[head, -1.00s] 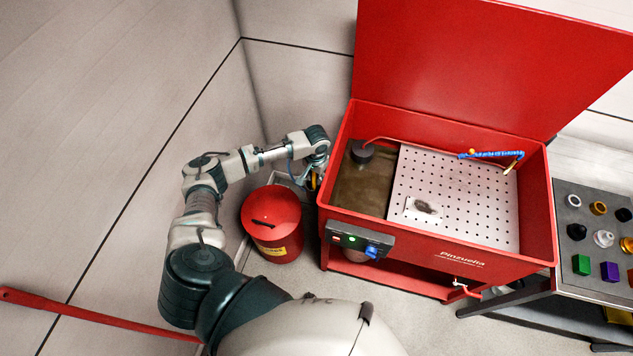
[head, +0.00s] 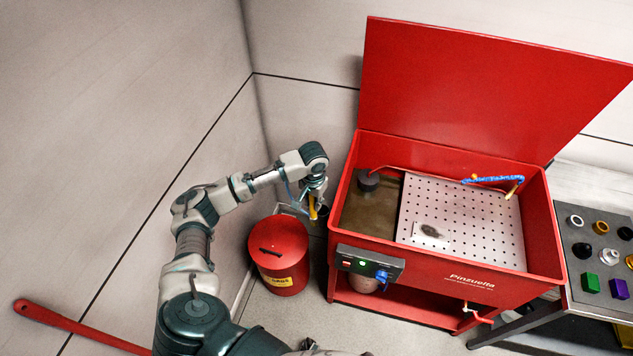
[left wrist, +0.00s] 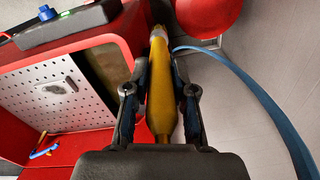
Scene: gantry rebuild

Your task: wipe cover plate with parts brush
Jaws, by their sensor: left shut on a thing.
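The cover plate (head: 432,234) is a small pale plate with a dark smudge. It lies on the perforated shelf (head: 483,235) inside the red parts washer, near the shelf's front left. It also shows in the left wrist view (left wrist: 68,86). My left gripper (head: 314,203) is outside the washer, by its left wall and apart from the cover plate. In the left wrist view the gripper (left wrist: 160,100) is shut on the yellow handle of the parts brush (left wrist: 165,98). The brush's far end is hard to make out. My right gripper is not in view.
The washer's red rim (head: 344,185) stands between my left gripper and the tub. A red lidded bin (head: 279,250) is on the floor beside the gripper. A blue hose with a yellow end (head: 493,180) lies at the washer's back right. A parts table (head: 560,262) is at right.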

